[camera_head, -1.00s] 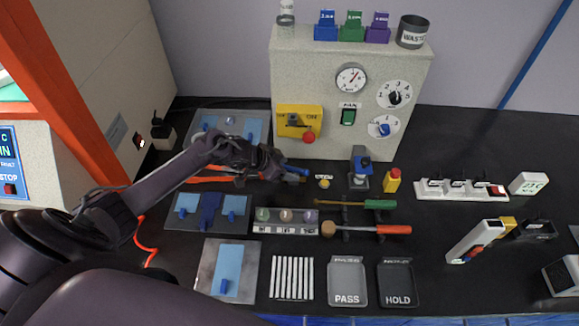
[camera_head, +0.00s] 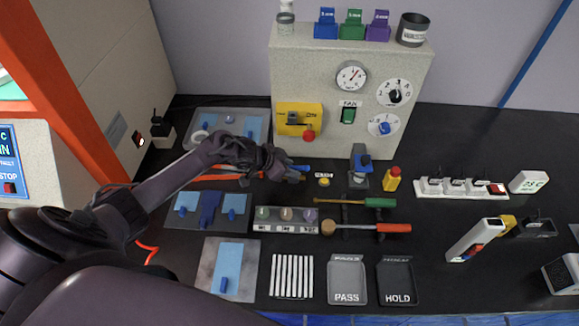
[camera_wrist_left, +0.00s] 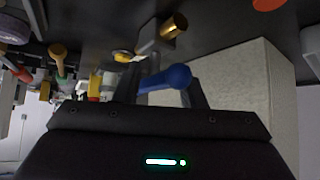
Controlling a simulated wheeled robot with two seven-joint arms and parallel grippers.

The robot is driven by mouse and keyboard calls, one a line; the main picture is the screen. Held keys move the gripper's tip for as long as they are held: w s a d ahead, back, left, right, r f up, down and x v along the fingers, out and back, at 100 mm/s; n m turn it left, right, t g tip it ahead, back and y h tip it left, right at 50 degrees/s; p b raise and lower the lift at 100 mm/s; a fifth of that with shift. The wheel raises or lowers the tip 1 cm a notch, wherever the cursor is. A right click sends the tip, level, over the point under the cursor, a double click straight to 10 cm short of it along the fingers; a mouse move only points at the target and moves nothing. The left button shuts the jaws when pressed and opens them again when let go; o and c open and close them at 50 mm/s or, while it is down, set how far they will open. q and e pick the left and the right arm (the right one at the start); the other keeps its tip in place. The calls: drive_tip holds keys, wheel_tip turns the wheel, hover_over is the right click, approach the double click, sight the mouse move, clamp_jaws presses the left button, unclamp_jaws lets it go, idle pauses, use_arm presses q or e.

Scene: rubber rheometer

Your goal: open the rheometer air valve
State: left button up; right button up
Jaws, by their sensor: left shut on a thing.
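A blue valve handle (camera_wrist_left: 165,78) shows between the dark fingers of my left gripper (camera_wrist_left: 163,90) in the left wrist view. It joins a grey valve body (camera_wrist_left: 148,47) with a brass end (camera_wrist_left: 174,25). In the head view the left gripper (camera_head: 292,174) is low over the black bench, in front of the grey cabinet. A small piece of the blue handle (camera_head: 301,167) shows past its fingers; the hand hides most of the valve. My left gripper is shut on the blue handle. My right gripper is not in view.
The grey cabinet (camera_head: 335,65) stands behind, with a yellow panel and red button (camera_head: 309,136). A blue-topped grey stand (camera_head: 361,180) and a yellow bottle (camera_head: 392,181) stand to the right. Sample trays, tools and PASS (camera_head: 347,278) and HOLD trays lie in front.

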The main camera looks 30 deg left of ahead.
use_arm(q)
drive_tip(key=shift+o, duration=0.9)
drive_tip(key=p, duration=0.1)
drive_tip(key=n+y+p, duration=0.1)
drive_tip(key=shift+s+d+r+n+t+p, duration=0.15)
drive_tip(key=shift+r+n+t+p, duration=0.15)
drive_tip(key=shift+p, duration=0.1)
drive_tip(key=shift+o, duration=0.8)
drive_tip(key=shift+f+n+y+p, duration=0.15)
drive_tip(key=shift+n+y+p, duration=0.35)
drive_tip(key=shift+n, duration=0.2)
drive_tip(key=shift+o, duration=0.2)
drive_tip(key=shift+f+t, duration=0.2)
drive_tip(key=shift+t, duration=0.1)
drive_tip(key=o, duration=0.7)
drive_tip(key=shift+s+a+r, duration=0.15)
drive_tip(key=shift+a, duration=0.05)
drive_tip(key=shift+v, duration=3.75)
